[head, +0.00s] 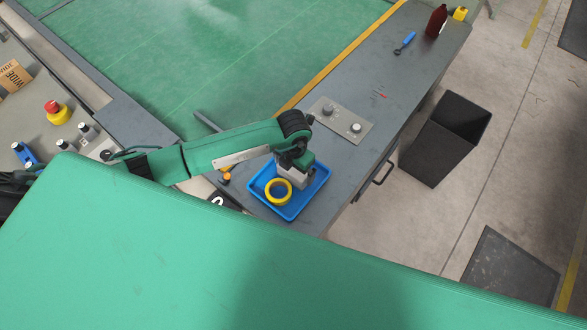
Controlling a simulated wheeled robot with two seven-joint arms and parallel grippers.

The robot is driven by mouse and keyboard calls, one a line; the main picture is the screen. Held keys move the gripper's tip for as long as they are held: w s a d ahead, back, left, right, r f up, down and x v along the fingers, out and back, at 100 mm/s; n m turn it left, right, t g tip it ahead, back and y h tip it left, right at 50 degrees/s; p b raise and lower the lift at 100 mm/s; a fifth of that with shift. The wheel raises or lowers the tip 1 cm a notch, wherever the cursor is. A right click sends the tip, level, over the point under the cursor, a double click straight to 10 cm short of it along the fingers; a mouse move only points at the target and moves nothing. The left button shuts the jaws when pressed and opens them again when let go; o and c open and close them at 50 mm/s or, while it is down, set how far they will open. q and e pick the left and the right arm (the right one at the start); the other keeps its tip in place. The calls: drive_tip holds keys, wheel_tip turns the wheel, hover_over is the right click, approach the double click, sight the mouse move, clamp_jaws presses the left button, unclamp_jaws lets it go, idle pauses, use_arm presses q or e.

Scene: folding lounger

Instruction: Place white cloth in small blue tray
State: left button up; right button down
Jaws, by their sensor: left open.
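My left arm reaches in from the left, and my left gripper (295,178) is over the tray, pointing down, just right of the ring. The gripper is open. A pale grey-white patch shows at the gripper; I cannot tell whether it is the white cloth or part of the gripper. The gripper hides part of the tray. My right gripper is not in view.
The grey bench (390,80) carries a control plate with knobs (341,121), a blue-handled tool (405,43) and a dark red bottle (436,21). A black bin (440,145) stands on the floor to the right. A red emergency button (52,106) is at the left.

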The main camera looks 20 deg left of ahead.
use_arm(q)
wheel_tip(320, 180, up, 11)
drive_tip(key=b, duration=0.2)
drive_tip(key=shift+f, duration=0.15)
idle(0.4)
